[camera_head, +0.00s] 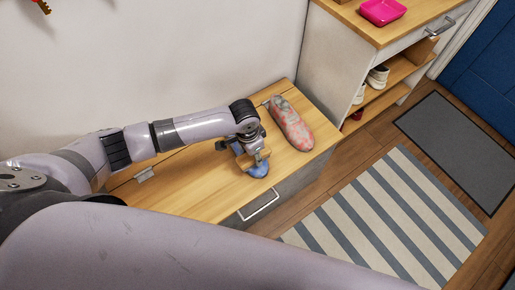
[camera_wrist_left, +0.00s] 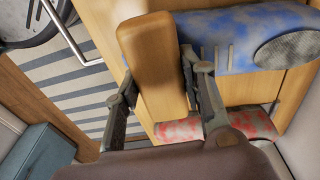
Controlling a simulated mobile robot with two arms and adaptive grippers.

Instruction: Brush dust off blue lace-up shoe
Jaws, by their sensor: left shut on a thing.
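The blue shoe (camera_head: 260,171) lies on the wooden bench top, partly hidden under my left gripper (camera_head: 252,155). In the left wrist view the shoe (camera_wrist_left: 235,38) shows blue with grey, dusty-looking patches. My left gripper (camera_wrist_left: 160,88) is shut on a wooden brush (camera_wrist_left: 150,55), a pale block held between its two fingers. The brush is right at the shoe; I cannot tell whether they touch, and its bristles are hidden. My right gripper is not in view.
A red and grey shoe-like thing (camera_head: 291,123) lies on the bench (camera_head: 205,190) to the right of the blue shoe. A shelf unit (camera_head: 333,52) with white shoes (camera_head: 377,77) and a pink tray (camera_head: 382,11) stands beyond. A striped rug (camera_head: 395,220) covers the floor.

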